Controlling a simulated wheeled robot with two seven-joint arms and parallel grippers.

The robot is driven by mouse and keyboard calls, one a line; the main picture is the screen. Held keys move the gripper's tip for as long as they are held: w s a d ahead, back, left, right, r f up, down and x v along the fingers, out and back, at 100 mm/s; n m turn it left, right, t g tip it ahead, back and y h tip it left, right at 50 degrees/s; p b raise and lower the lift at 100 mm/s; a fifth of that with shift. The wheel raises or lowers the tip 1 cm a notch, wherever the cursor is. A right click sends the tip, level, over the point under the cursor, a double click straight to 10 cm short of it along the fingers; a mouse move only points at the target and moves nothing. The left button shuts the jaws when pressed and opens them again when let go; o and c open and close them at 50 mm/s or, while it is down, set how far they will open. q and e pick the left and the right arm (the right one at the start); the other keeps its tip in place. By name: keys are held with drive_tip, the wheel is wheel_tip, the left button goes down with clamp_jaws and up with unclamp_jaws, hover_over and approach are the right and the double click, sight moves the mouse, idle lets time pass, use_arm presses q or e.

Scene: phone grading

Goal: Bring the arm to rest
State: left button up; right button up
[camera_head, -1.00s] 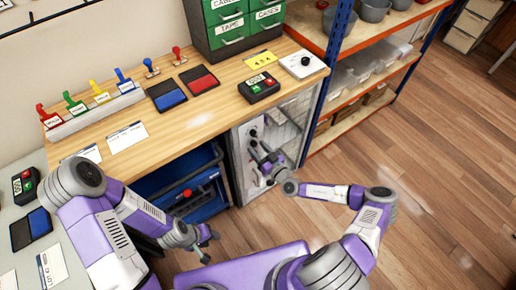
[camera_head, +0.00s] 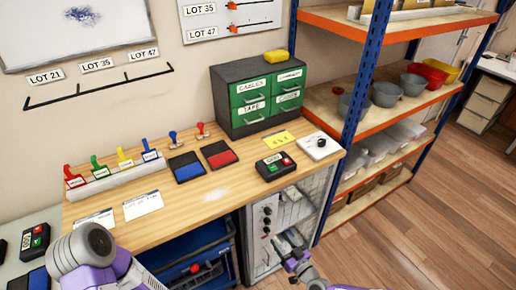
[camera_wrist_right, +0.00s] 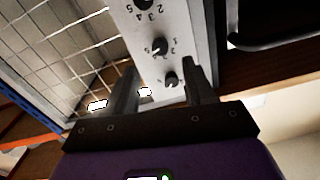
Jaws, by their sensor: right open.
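My right gripper (camera_head: 290,257) is low in the head view, in front of the pale cabinet (camera_head: 258,247) under the bench. In the right wrist view its two dark fingers (camera_wrist_right: 158,85) are apart, with nothing seen between them but the cabinet's panel of black knobs (camera_wrist_right: 160,46) behind. I cannot tell whether a fingertip touches the panel. My left arm (camera_head: 95,255) shows at the lower left; its gripper is out of the picture.
The wooden bench (camera_head: 215,196) holds stamps, ink pads, a button box (camera_head: 275,166) and green drawers (camera_head: 265,100). A blue crate (camera_head: 205,270) is beneath. The orange and blue shelf (camera_head: 385,100) stands right; the floor (camera_head: 430,235) before it is clear.

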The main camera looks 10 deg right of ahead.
drive_tip(key=s+a+f+n+g+y, duration=0.1)
drive_tip(key=s+a+n+g+y, duration=0.3)
drive_tip(key=s+a+n+g, duration=0.75)
drive_tip(key=s+a+f+n+g+y, duration=0.1)
drive_tip(key=s+a+n+g+y, duration=0.35)
drive_tip(key=n, duration=1.35)
drive_tip(key=s+d+f+n+g+h, duration=0.3)
drive_tip(key=s+n+h, duration=0.45)
drive_tip(key=n, duration=0.95)
drive_tip(key=d+n+t+h, duration=0.1)
drive_tip(key=n, duration=0.5)
drive_tip(key=w+d+n+t+h, duration=0.1)
drive_tip(key=n, duration=0.6)
drive_tip(key=w+d+n+h, duration=0.1)
drive_tip(key=d+n, duration=0.1)
drive_tip(key=n, duration=0.5)
drive_tip(key=shift+w+t, duration=0.2)
drive_tip(key=shift+t, duration=0.2)
